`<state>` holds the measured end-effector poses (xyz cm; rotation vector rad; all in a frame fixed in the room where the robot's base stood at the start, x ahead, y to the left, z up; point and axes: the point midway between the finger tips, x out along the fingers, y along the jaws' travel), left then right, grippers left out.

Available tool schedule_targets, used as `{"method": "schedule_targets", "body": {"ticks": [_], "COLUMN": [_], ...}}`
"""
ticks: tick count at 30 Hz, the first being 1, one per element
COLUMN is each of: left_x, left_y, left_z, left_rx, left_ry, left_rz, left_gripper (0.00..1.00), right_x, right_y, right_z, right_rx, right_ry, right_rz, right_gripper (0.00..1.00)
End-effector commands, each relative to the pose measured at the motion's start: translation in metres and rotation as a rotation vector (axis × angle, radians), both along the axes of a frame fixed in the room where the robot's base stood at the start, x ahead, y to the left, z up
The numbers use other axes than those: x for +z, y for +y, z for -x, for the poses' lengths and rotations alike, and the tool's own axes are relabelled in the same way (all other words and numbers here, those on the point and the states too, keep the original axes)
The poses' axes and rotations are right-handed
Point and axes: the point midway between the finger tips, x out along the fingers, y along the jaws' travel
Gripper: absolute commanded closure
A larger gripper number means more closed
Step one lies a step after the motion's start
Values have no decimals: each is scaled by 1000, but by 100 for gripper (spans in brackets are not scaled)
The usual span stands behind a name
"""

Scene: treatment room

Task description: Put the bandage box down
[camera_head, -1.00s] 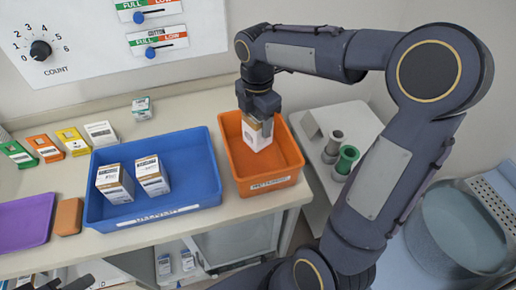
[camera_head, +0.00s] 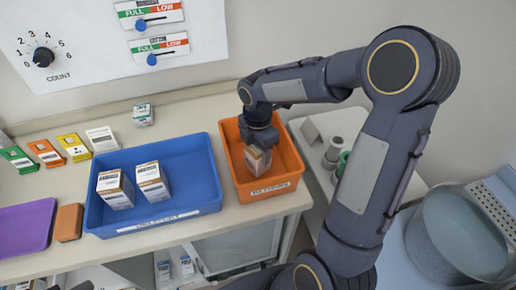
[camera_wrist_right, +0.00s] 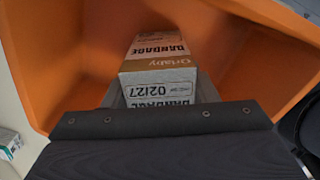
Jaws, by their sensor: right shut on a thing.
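The bandage box (camera_head: 257,160) is white and brown and sits inside the orange bin (camera_head: 287,185). My right gripper (camera_head: 259,146) points down into the bin and is shut on the box. In the right wrist view the bandage box (camera_wrist_right: 158,70) shows its printed label between my fingers, with the orange bin (camera_wrist_right: 70,60) walls around it. I cannot tell whether its underside touches the bin floor. My left gripper is not clearly in view.
A blue bin (camera_head: 205,180) with two white boxes (camera_head: 152,181) stands left of the orange bin. A purple tray (camera_head: 25,228) and several coloured packs lie further left. Grey and green cylinders (camera_head: 334,150) stand on a side surface at right.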

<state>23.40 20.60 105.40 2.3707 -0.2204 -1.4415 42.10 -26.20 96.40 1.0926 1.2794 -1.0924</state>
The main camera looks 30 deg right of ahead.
Motion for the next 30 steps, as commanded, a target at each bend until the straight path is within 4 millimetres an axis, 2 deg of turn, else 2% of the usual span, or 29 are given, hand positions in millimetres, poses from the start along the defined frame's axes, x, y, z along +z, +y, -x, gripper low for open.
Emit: {"method": "schedule_targets", "body": {"ticks": [1, 5, 13, 17, 20, 30], "left_x": [-1, 0, 0, 2, 2, 2], "left_y": [0, 0, 0, 0, 0, 0], "left_z": [0, 0, 0, 0, 0, 0], "left_rx": [0, 0, 0, 0, 0, 0], "left_ry": [0, 0, 0, 0, 0, 0], "left_rz": [0, 0, 0, 0, 0, 0], "left_gripper": [64, 64, 64, 64, 64, 64], "right_x": [-1, -1, 0, 8, 23, 95], "right_y": [0, 0, 0, 0, 0, 0], "right_z": [0, 0, 0, -1, -1, -1], "right_rx": [0, 0, 0, -1, -2, -1], "right_ry": [1, 1, 1, -2, -4, -4], "right_rz": [0, 0, 0, 0, 0, 0], "right_gripper": [44, 27, 26, 26, 26, 26]}}
